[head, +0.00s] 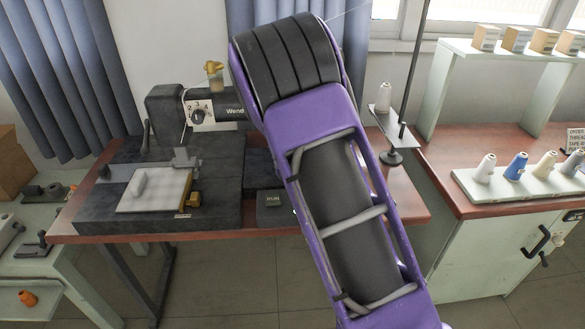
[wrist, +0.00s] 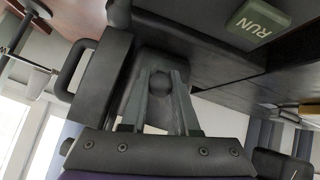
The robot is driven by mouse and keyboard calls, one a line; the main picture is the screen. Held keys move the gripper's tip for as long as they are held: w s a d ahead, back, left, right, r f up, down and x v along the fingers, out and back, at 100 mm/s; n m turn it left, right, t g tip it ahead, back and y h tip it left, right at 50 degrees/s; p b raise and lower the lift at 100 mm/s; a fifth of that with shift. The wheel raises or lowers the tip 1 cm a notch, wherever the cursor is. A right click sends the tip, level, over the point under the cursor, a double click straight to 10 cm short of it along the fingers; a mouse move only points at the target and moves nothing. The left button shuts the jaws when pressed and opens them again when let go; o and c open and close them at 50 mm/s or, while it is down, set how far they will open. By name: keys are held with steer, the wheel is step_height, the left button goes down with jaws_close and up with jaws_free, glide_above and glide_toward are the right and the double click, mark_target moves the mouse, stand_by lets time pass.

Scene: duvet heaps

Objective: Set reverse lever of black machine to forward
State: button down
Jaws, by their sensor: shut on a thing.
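The black machine (head: 165,108) stands on the table at the left of the head view, with a numbered dial (head: 200,113) on its front. My gripper (wrist: 160,76) points at a dark part of the machine in the wrist view. Its two grey fingers lean together and are shut on a dark, round-ended lever (wrist: 160,84), which looks like the reverse lever. Its exact setting cannot be told. In the head view my purple arm hides my gripper, the lever and the machine's right part.
A RUN button box (head: 273,205) sits at the table's front; the green RUN button (wrist: 262,22) is close by in the wrist view. A dark bar handle (wrist: 78,68) is left of my fingers. A thread stand (head: 392,156) stands right of my arm.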

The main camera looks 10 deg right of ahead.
steer(key=c, duration=0.7)
jaws_free()
steer(key=shift+o, duration=0.2)
steer(key=p+v, duration=0.1)
steer(key=v, duration=1.6)
steer(key=shift+s, duration=0.25)
steer(key=shift+d, duration=0.1)
